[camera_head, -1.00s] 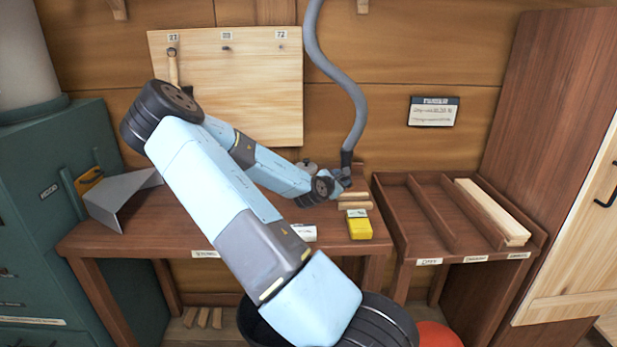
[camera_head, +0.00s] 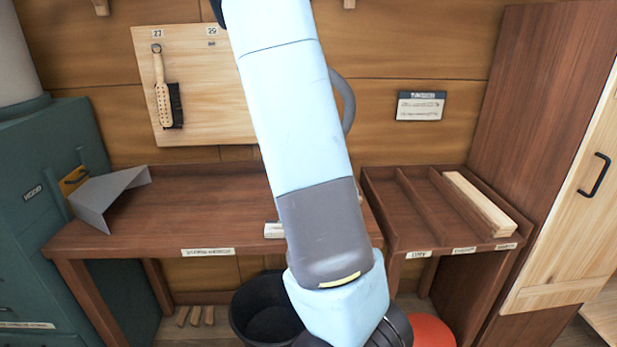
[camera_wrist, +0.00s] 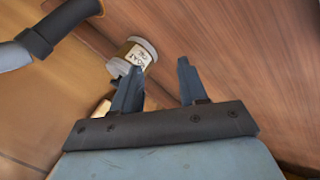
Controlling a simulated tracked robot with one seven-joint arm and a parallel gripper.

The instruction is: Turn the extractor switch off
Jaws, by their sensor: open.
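I cannot make out an extractor switch in either view. A grey hose (camera_head: 347,100) shows at the wall, mostly hidden behind my arm in the head view. In the wrist view a grey tube with a dark cuff (camera_wrist: 36,42) lies at the upper left. My gripper (camera_wrist: 160,66) is open, with nothing between its fingers. A jar with a white label (camera_wrist: 139,57) is just beyond the left fingertip; I cannot tell whether they touch. My gripper is out of sight in the head view, where my arm covers the middle of the scene.
The wooden bench (camera_head: 200,205) holds a bent grey sheet (camera_head: 105,195) at its left. A pegboard (camera_head: 205,110) carries a hanging brush (camera_head: 165,90). A divided tray (camera_head: 420,215) holds pale strips at right. A black bucket (camera_head: 262,310) stands below. A green cabinet is at left.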

